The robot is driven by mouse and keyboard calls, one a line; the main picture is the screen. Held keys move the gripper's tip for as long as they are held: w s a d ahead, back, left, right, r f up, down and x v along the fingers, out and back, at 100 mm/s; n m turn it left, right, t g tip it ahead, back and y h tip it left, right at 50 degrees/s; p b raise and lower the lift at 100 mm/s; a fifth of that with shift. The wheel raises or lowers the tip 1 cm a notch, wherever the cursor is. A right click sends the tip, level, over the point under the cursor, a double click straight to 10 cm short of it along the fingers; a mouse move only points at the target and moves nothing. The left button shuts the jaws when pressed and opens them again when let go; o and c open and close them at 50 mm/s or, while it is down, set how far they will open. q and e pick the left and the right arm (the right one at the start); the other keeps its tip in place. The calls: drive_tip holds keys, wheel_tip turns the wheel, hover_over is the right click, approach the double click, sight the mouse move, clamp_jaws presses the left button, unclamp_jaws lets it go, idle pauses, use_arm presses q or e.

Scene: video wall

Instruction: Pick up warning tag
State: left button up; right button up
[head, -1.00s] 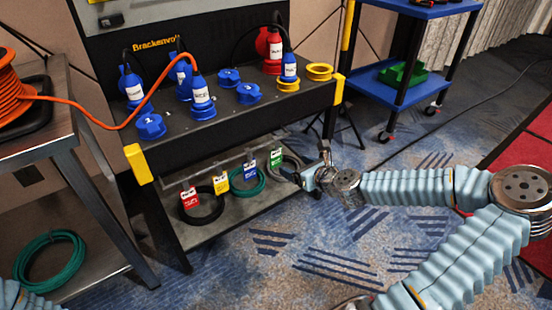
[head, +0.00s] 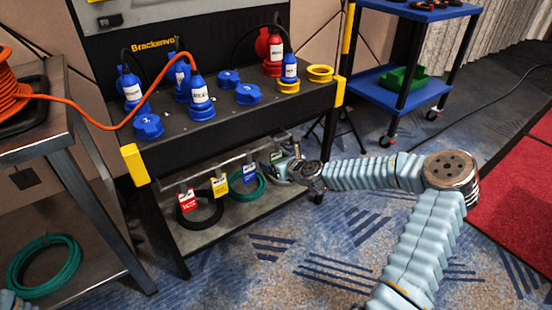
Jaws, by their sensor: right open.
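Several warning tags hang in a row from a rail under the black panel unit. The red tag (head: 186,200) is at the left, then the yellow tag (head: 220,185) and the blue tag (head: 250,173). The green tag (head: 277,157) is at the right end, partly hidden by my right gripper. My right gripper (head: 279,166) is open at the green tag, its fingers beside it; I cannot tell whether they touch it. My left gripper is out of view; only a bit of my left arm shows at the lower left corner.
Coiled cables, such as the black coil (head: 203,214), lie on the shelf (head: 215,236) behind the tags. The panel's front edge (head: 235,115) overhangs the rail. A steel table (head: 78,170) stands left, and a blue cart (head: 385,85) back right.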

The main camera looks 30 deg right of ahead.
drive_tip(key=shift+c, duration=0.2)
drive_tip(key=c, duration=1)
drive_tip(key=shift+r, duration=0.1)
drive_tip(key=shift+r, duration=0.55)
drive_tip(key=shift+s+d+r, duration=0.1)
drive_tip(key=shift+s+r, duration=0.05)
drive_tip(key=shift+s, duration=0.2)
drive_tip(key=s, duration=0.5)
drive_tip(key=s+p, duration=0.1)
drive_tip(key=s, duration=0.5)
drive_tip(key=s+d+p, duration=0.1)
drive_tip(key=s, duration=0.5)
drive_tip(key=shift+s+d, duration=0.1)
drive_tip(key=shift+s, duration=0.05)
